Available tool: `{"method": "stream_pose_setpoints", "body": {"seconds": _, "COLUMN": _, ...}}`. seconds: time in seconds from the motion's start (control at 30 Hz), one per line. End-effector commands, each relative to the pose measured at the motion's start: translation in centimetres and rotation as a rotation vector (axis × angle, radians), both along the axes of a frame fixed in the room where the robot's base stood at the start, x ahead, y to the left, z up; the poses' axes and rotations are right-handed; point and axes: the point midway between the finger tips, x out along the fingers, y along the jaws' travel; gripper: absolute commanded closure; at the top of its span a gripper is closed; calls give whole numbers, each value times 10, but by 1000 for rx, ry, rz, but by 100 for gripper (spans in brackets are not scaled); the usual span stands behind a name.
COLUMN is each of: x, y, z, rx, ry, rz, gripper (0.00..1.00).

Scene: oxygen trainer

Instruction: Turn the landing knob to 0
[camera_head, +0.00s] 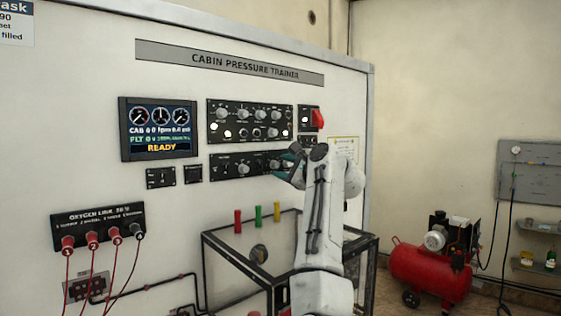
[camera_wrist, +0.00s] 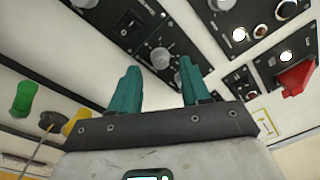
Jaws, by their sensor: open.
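The cabin pressure trainer's lower control panel (camera_head: 222,168) carries grey knobs, one of them (camera_head: 243,168) left of my gripper. The labels are too small to read, so I cannot tell which is the landing knob. My gripper (camera_head: 287,166) is in front of the panel's right part and hides some of it. In the wrist view my gripper (camera_wrist: 159,72) has its two teal fingers apart, with a grey knob (camera_wrist: 158,57) showing beyond the gap between them. Nothing is held. I cannot tell whether a finger touches a knob.
Above is a larger panel (camera_head: 250,107) with knobs and lit lamps. A red switch (camera_head: 317,119) sits at its right. The display (camera_head: 159,129) reads READY. Below, a black-framed stand (camera_head: 240,262) has red, green and yellow handles behind it. A red compressor (camera_head: 430,272) stands right.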

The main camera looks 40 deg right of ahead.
Motion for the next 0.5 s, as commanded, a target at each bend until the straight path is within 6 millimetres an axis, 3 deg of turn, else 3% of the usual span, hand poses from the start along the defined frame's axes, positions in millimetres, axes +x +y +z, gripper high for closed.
{"method": "stream_pose_setpoints", "body": {"seconds": 0.2, "x": 19, "y": -1, "z": 1, "rx": 0, "ry": 1, "rz": 1, "gripper": 53}}
{"method": "stream_pose_setpoints", "body": {"seconds": 0.5, "x": 24, "y": -1, "z": 0, "rx": 0, "ry": -1, "rz": -1, "gripper": 53}}
